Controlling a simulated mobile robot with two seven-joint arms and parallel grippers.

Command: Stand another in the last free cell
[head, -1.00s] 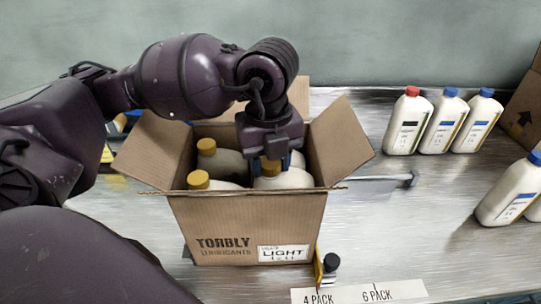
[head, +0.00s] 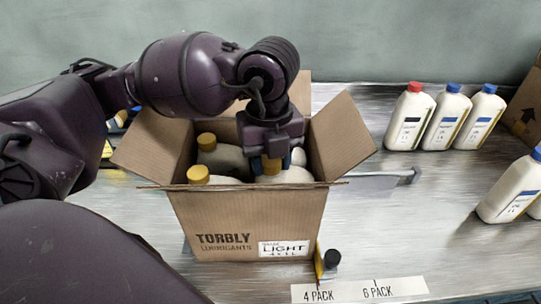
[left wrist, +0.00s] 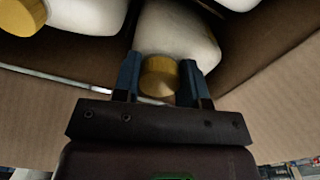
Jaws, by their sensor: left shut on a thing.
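An open cardboard box (head: 250,215) marked TORBLY stands on the metal bench with its flaps spread. In it, white bottles with yellow caps stand at the back left (head: 207,141) and front left (head: 198,174). My left gripper (head: 272,165) reaches into the box's right part and is shut on a yellow-capped bottle at the front right. In the left wrist view, the blue fingers sit either side of its yellow cap (left wrist: 158,76). The bottle looks roughly upright; its base is hidden. White behind the gripper (head: 297,157) is partly hidden. My right gripper is not in view.
One red-capped bottle (head: 409,120) and two blue-capped bottles (head: 447,120) stand at the back right. More blue-capped bottles (head: 511,190) stand at the right edge. A small yellow and black object (head: 325,262) and a 4 PACK/6 PACK strip (head: 360,291) lie in front.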

